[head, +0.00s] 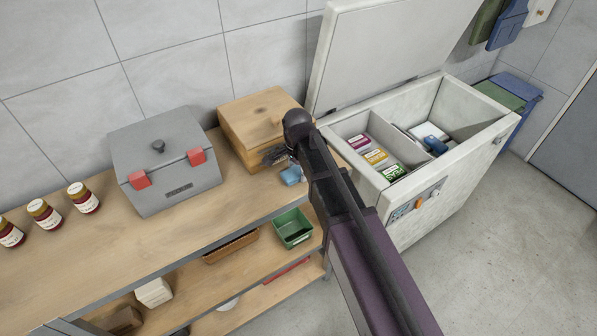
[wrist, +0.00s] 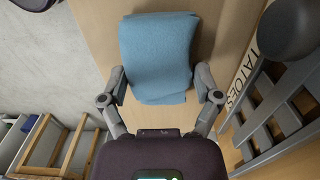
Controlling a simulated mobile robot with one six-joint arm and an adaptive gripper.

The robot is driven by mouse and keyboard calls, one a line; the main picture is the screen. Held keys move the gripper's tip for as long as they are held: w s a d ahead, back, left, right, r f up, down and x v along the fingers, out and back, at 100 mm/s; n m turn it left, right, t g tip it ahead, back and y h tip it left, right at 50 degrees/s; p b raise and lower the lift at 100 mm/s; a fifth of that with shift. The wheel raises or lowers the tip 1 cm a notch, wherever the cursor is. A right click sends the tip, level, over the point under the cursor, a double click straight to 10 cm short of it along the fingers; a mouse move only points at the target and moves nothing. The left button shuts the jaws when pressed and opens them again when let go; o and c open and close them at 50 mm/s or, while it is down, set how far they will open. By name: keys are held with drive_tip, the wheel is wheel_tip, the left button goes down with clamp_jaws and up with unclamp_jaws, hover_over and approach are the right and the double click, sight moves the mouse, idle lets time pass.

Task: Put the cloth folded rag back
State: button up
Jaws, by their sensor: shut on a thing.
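The folded rag is a light blue cloth (head: 291,175) at the right end of the wooden bench top, just left of my dark arm in the head view. In the wrist view the rag (wrist: 157,50) fills the space between the two fingers of my gripper (wrist: 160,78). The fingers are shut on it from both sides. Bare wood shows around and under the rag. I cannot tell whether it touches the bench. In the head view my gripper is mostly hidden by the arm.
A wooden box (head: 258,112) stands behind the rag. A grey toolbox (head: 158,165) and several jars (head: 84,198) stand left. An open white chest (head: 455,180) with packets stands right. A green bin (head: 292,228) sits on the lower shelf. The bench front is clear.

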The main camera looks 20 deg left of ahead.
sight(298, 170)
drive_tip(key=shift+f, duration=0.15)
drive_tip(key=o, duration=0.8)
wheel_tip(298, 170, up, 12)
drive_tip(key=p, duration=1.2)
idle(0.9)
drive_tip(key=s+d+n, duration=0.2)
drive_tip(key=d+n, duration=0.2)
drive_tip(key=d, duration=1.4)
drive_tip(key=s+d+n, duration=0.3)
drive_tip(key=d+n, duration=0.1)
drive_tip(key=d, duration=1.5)
drive_tip(key=shift+s, duration=0.35)
